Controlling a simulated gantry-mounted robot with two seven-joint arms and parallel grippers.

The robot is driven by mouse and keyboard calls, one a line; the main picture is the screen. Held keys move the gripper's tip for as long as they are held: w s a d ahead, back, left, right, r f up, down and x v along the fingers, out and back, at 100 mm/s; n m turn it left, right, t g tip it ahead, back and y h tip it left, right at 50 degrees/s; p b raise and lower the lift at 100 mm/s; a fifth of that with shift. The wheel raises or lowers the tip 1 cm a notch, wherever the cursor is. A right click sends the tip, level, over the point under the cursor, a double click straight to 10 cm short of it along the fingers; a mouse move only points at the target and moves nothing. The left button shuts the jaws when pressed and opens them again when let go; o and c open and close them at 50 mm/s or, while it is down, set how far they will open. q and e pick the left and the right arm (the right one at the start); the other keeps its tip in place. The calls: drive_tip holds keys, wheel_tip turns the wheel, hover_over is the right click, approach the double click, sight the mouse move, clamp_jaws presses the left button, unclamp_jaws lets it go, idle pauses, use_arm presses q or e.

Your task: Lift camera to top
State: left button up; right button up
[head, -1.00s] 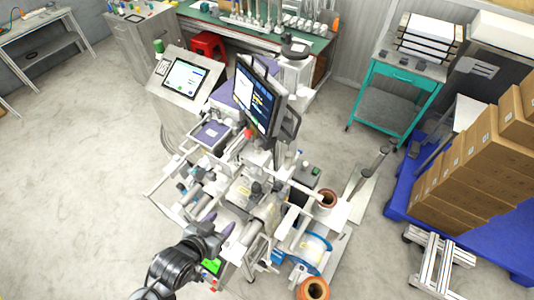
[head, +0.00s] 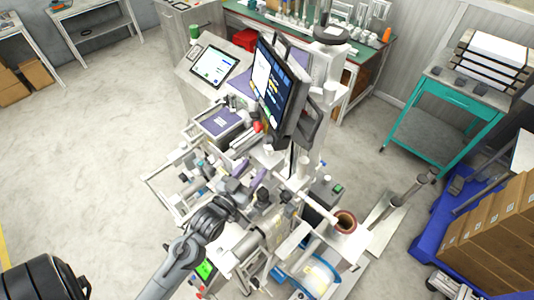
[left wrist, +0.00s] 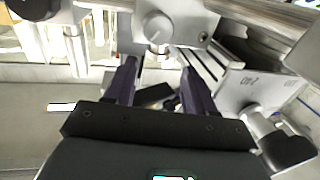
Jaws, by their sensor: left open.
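My left gripper (head: 250,181) is over the middle of the white machine, below the black monitor. Its two dark purple fingers are spread and nothing is between them; it also shows in the left wrist view (left wrist: 159,75). Just beyond the fingertips in that view is a round light grey knob (left wrist: 157,27) on a grey block, apart from the fingers as far as I can tell. To the right is a grey box marked "CM-2" (left wrist: 252,82) with a dark round part below it. I cannot tell for sure which part is the camera. My right gripper is not in view.
The monitor (head: 277,88) rises behind the gripper. A tilted control screen (head: 213,66) stands behind left. Brown reels (head: 346,221) and rollers crowd the machine's right side. A teal cart (head: 452,110) and stacked boxes (head: 495,225) stand at the right. The floor at left is clear.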

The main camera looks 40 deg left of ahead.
sight(268, 152)
use_arm(q)
drive_tip(key=w, duration=0.4)
drive_tip(key=w+a+p, duration=0.1)
drive_tip(key=w, duration=0.1)
drive_tip(key=shift+w, duration=0.9)
